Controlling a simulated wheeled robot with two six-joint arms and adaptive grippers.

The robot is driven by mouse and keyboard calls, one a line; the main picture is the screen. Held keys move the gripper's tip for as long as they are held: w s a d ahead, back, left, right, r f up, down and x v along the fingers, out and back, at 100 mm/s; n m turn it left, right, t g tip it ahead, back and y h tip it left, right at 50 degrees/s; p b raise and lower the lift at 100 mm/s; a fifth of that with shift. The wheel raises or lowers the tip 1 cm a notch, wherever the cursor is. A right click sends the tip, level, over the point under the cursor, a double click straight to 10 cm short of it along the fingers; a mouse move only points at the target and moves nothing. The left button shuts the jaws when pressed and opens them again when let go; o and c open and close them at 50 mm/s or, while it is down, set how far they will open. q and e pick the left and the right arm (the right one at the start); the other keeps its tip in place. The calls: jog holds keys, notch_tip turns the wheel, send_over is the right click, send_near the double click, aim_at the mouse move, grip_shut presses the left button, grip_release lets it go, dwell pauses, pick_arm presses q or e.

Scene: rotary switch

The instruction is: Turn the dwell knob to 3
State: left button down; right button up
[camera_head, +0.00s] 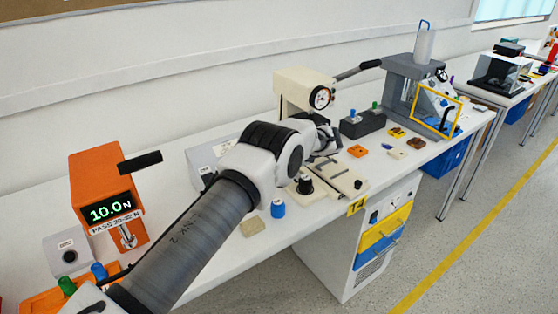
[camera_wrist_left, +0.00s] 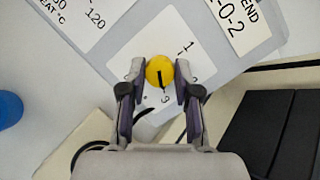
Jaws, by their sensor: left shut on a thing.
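In the left wrist view the yellow round knob (camera_wrist_left: 160,72) sits on a white label plate (camera_wrist_left: 150,42) of a grey panel. My left gripper (camera_wrist_left: 160,76) is shut on the knob, with one finger on each side. A black pointer line on the knob runs down in the picture toward a small mark that looks like a 3, though it is blurred. A 1 stands at the upper right of the knob, and another digit at the right is partly covered by a finger. In the head view my left gripper (camera_head: 326,142) is small, and the knob is hidden there.
Other labels (camera_wrist_left: 232,20) lie near the knob. In the head view a grey box (camera_head: 203,158) stands behind my arm, a cream press (camera_head: 295,88) behind the gripper, and an orange tester (camera_head: 97,180) at left. A blue cap (camera_head: 278,209) stands near the table's front edge.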

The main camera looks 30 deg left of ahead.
pick_arm(q)
jog(key=shift+s+f, duration=0.1)
jog(key=shift+f, duration=0.1)
jog(key=c, duration=1.1)
grip_release()
jog(key=shift+o, duration=1.4)
jog(key=shift+a, duration=0.15)
jog(key=shift+r, duration=0.1)
jog(key=v, duration=1.2)
